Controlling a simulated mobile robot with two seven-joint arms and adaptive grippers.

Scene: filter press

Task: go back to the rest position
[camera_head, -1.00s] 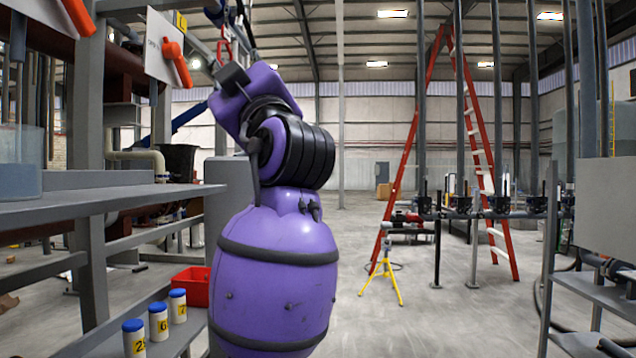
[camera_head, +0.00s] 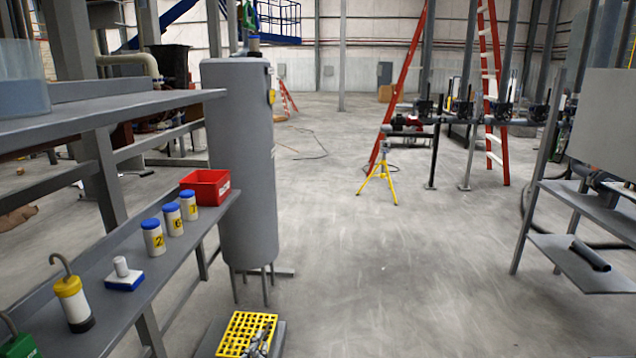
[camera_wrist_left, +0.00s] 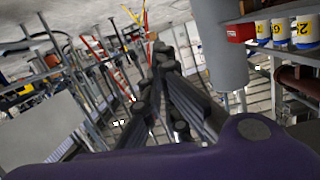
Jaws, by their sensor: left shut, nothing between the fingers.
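The rest of my left arm is out of the head view. My right gripper is in neither view.
A grey tank (camera_head: 238,160) stands beside the left shelves. The lower shelf holds a red bin (camera_head: 206,187) and several blue-lidded jars (camera_head: 173,219). A yellow tripod (camera_head: 379,182) and red ladder (camera_head: 405,80) stand further back. The central floor is clear.

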